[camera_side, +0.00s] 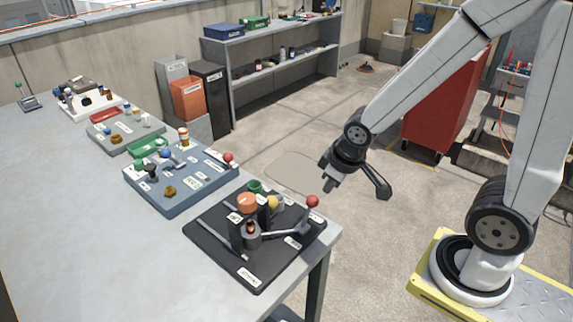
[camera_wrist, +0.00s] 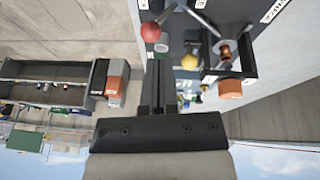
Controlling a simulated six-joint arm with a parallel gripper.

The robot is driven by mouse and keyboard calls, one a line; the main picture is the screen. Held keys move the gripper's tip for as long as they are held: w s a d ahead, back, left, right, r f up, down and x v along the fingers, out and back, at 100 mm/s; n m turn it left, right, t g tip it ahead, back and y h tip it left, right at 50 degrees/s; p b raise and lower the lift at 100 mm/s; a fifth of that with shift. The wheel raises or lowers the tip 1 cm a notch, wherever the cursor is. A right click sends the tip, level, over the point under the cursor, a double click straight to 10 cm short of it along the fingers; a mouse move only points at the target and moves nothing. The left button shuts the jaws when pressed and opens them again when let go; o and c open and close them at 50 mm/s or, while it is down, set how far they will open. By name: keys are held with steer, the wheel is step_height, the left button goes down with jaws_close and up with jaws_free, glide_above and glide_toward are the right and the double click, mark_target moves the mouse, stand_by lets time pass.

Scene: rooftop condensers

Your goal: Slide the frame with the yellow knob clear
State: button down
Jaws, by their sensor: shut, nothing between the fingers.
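The yellow knob (camera_side: 272,202) stands among the fittings on a black board (camera_side: 262,277) at the near end of the bench. It also shows in the wrist view (camera_wrist: 190,62), beside a dark frame (camera_wrist: 249,62). The frame surrounds a copper-coloured part (camera_wrist: 225,52); an orange knob (camera_side: 247,203) is close by. How the yellow knob joins the frame is partly hidden. My gripper (camera_side: 331,184) is shut and empty, in the air beyond the board's right edge, apart from the knob. Its fingers also show in the wrist view (camera_wrist: 159,62).
A red ball (camera_side: 313,201) on a lever stands between my gripper and the yellow knob. A green part (camera_side: 255,186) is behind the orange knob. A blue-grey board (camera_side: 180,208) with knobs lies farther along the bench (camera_side: 75,230). The bench's left side is clear.

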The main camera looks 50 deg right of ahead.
steer(key=w+d+r+n+t+y, duration=0.2)
steer(key=w+d+r+n+t, duration=0.15)
steer(key=w+n, duration=0.45)
steer(key=s+a+f+n+g+y, duration=0.1)
steer(key=s+a+n+g+y, duration=0.1)
steer(key=s+n, duration=0.4)
steer(key=shift+f+n+g+y, duration=0.5)
steer(key=shift+n+y, duration=0.5)
steer(key=shift+n, duration=0.9)
steer(key=shift+a, duration=0.1)
